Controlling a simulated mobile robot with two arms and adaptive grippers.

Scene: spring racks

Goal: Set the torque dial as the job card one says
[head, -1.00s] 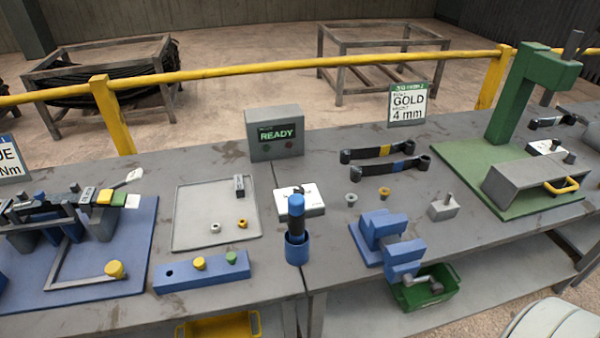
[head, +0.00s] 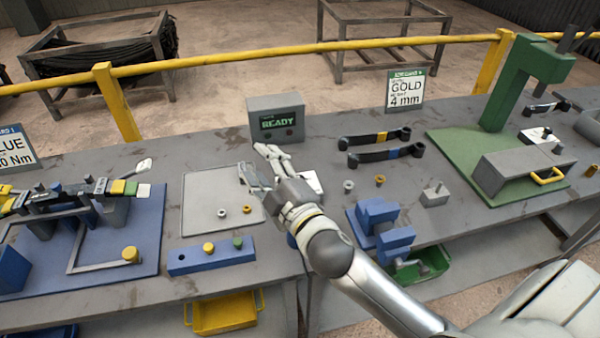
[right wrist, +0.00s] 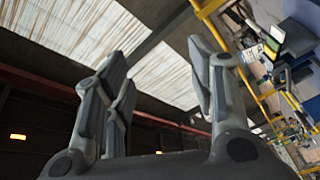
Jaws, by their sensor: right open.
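The job card (head: 15,148) stands at the left edge of the head view. It reads a cut-off "LUE" and "0 Nm", with its left side outside the picture. A blue holder (head: 291,241) shows only as a sliver beside my right arm; the blue-topped tool seen in it earlier is hidden. A white device (head: 313,182) shows partly behind my right gripper, and I cannot make out a dial on it. My right gripper (head: 256,166) is open and empty above the bench, over the right part of the grey tray. Its spread fingers (right wrist: 160,90) fill the right wrist view. My left gripper is out of view.
The grey tray (head: 190,205) holds small rings. A blue block (head: 190,262) with yellow and green knobs lies in front. A READY display (head: 278,119) stands behind. Two dark bars (head: 373,140), a blue vise (head: 372,215) and a green press (head: 515,85) stand to the right.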

